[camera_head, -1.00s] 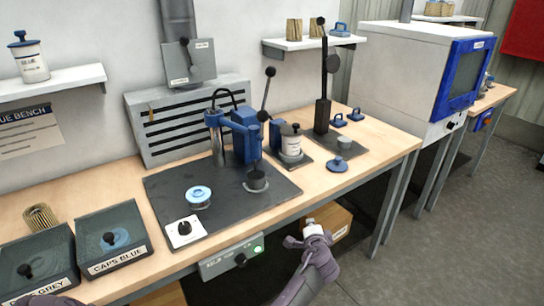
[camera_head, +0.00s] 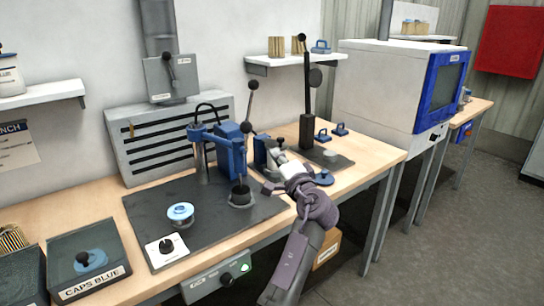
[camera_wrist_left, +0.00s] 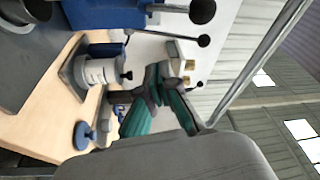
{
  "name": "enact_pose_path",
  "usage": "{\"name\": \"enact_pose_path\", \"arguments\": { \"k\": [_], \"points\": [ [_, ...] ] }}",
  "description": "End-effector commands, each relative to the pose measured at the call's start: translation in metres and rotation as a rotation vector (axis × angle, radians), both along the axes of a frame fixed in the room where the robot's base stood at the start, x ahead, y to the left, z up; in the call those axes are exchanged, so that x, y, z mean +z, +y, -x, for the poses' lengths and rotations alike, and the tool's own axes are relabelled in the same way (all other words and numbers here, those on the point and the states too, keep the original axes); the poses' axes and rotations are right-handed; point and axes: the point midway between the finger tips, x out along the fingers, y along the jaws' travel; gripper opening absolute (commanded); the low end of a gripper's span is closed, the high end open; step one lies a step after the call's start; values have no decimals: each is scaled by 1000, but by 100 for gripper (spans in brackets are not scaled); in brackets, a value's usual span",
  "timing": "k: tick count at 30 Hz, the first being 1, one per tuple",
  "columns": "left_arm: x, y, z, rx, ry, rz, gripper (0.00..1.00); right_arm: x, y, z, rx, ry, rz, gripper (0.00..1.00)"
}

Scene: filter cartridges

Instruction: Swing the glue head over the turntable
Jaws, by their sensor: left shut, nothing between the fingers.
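The glue head is a blue swing-arm unit (camera_head: 230,150) on the dark mat, with a grey post at its left side. Its nozzle end stands over a dark round cup (camera_head: 240,196). What looks like the turntable, a round white base with a light blue ring (camera_head: 181,214), lies to the left of it, with nothing over it. My left gripper (camera_head: 280,160) is shut and empty, right of the glue head and in front of a white canister. Its teal-grey fingers also show in the wrist view (camera_wrist_left: 158,88), apart from the canister (camera_wrist_left: 101,71).
A caps box (camera_head: 90,262) stands at the left. A tall dark lever press (camera_head: 306,125) and blue caps (camera_head: 340,129) are to the right. A lever with a black ball (camera_head: 253,86) rises behind the glue head.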

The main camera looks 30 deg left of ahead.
Motion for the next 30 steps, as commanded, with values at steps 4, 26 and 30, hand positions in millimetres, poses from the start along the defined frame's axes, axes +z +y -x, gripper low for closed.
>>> {"name": "enact_pose_path", "arguments": {
  "k": [4,26,30],
  "points": [
    [6,26,-18,4,1,-2,0,7,1,1,0,1,-1,40],
    [-4,75,-11,0,1,1,0,28,1,1,-1,1,-1,40],
    [-5,75,-11,0,0,0,0,27,0,1,-2,1,-1,40]
  ]
}}
